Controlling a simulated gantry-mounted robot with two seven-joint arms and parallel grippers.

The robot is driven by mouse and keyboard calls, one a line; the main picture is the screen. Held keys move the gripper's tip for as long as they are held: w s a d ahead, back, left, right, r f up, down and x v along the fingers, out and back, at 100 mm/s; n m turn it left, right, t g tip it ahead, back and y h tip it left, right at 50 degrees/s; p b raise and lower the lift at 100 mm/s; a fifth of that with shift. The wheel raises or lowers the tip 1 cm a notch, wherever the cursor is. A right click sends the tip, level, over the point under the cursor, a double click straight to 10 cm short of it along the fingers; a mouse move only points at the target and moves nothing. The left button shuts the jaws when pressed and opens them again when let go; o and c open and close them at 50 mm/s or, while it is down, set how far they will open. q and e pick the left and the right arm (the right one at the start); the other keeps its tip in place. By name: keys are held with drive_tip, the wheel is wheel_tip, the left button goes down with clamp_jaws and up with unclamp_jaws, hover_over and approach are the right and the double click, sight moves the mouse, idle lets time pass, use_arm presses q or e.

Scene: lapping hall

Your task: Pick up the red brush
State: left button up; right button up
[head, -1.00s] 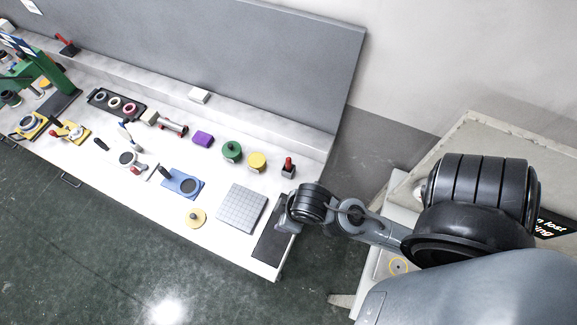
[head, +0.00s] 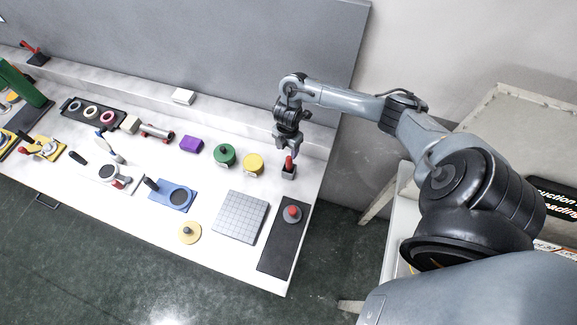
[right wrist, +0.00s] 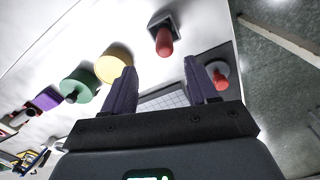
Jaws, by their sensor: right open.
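A red-handled piece, which looks like the red brush (head: 289,164), stands upright in a small dark block at the right end of the bench. My right gripper (head: 288,149) hangs just above and behind it in the head view, pointing down. In the right wrist view the open fingers (right wrist: 160,68) are spread and empty. The red handle (right wrist: 164,40) shows beyond the fingertips, roughly in line with the gap and apart from them. Its bristles are hidden by the block. My left gripper is not in view.
A disc with a red knob (head: 292,213) sits on a black mat (head: 275,257). A grey gridded plate (head: 240,217), a yellow round piece (head: 253,164) and a green round piece (head: 224,155) stand nearby. A grey back panel (head: 240,50) rises behind the bench.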

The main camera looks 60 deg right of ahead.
sight(289, 162)
drive_tip(key=f, duration=0.1)
drive_tip(key=f+b, duration=0.1)
drive_tip(key=f, duration=0.2)
drive_tip(key=shift+s+d+f, duration=0.15)
drive_tip(key=shift+s+d, duration=0.1)
drive_tip(key=shift+s, duration=0.05)
drive_tip(key=shift+f, duration=0.4)
drive_tip(key=f, duration=0.4)
drive_tip(key=shift+a+f, duration=0.2)
drive_tip(key=shift+f, duration=0.45)
drive_tip(key=shift+c, duration=0.5)
clamp_jaws()
